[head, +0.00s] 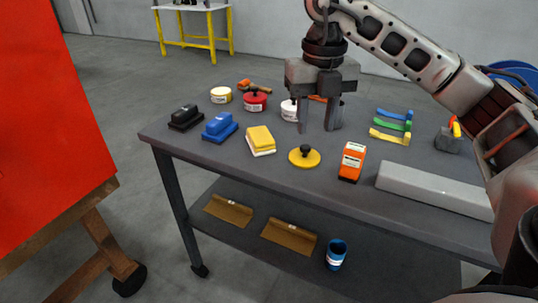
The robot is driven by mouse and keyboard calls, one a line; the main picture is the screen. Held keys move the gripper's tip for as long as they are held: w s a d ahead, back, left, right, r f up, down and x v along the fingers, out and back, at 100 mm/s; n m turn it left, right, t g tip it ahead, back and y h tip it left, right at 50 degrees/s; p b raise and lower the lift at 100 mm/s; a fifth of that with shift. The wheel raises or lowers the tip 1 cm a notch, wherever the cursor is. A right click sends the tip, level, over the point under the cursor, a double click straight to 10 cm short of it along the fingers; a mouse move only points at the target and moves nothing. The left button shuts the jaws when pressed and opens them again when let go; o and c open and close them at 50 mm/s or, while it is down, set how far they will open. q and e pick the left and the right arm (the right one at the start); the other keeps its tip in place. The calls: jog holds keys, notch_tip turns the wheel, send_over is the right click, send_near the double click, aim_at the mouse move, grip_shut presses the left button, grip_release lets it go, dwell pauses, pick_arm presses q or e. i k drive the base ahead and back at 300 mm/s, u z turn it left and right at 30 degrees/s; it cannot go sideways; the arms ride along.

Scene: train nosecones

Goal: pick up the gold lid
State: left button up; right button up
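The gold lid (304,159), a flat yellow disc with a black knob on top, lies on the dark grey table (228,160) near its front edge. My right gripper (318,130) points down with its two fingers apart and nothing between them. In the head view its fingertips show just above and slightly right of the lid, apart from it. How high they are over the table is hard to tell. The lid is fully visible. My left gripper is not in view.
Close to the lid are a yellow sponge-like block (260,140), an orange box (352,162) and a white jar (289,110) partly behind my gripper. A red jar (255,101), blue block (219,128) and long grey bar (433,190) are farther off. A red panel (50,110) stands left.

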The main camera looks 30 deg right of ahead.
aim_at(303, 157)
jog(key=u, duration=3)
jog(key=k, duration=0.95)
jog(key=z, duration=2.15)
